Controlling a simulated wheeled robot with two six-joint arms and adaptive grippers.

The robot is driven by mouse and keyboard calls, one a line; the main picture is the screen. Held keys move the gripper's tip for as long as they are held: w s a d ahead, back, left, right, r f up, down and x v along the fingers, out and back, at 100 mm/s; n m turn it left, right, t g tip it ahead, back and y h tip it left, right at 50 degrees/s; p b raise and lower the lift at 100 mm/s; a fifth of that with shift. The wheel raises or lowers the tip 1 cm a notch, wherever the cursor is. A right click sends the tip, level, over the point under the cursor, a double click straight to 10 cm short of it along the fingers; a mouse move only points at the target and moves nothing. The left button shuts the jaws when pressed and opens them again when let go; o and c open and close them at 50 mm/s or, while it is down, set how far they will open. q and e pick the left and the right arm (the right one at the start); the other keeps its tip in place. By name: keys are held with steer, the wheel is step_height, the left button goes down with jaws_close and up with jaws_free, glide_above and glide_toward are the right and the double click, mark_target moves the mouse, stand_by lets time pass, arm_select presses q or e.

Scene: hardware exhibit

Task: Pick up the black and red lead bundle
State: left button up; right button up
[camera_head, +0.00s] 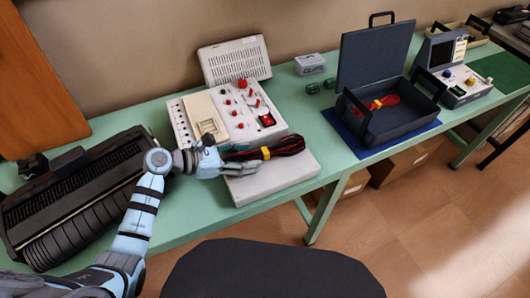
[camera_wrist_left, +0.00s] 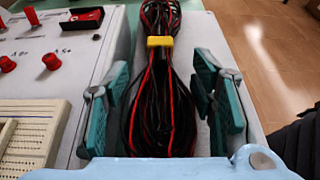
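The black and red lead bundle (camera_head: 287,146), tied with a yellow band, lies on a flat light grey box (camera_head: 268,182) on the green table. In the left wrist view the bundle (camera_wrist_left: 160,112) runs away from me, with its looped near end between the two teal fingers of my left gripper (camera_wrist_left: 163,98). The fingers are spread, one on each side, with visible gaps to the bundle. In the head view my left gripper (camera_head: 236,161) is at the bundle's left end. My right gripper is not in view.
A white panel with red knobs (camera_head: 238,110) stands just behind the bundle. A black ribbed machine (camera_head: 85,190) is at left. An open dark case (camera_head: 395,122) on a blue mat holds red leads (camera_head: 384,102). A dark chair (camera_head: 270,270) stands in front.

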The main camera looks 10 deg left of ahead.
arm_select(q)
steer(key=c, duration=0.4)
steer(key=shift+o, duration=0.2)
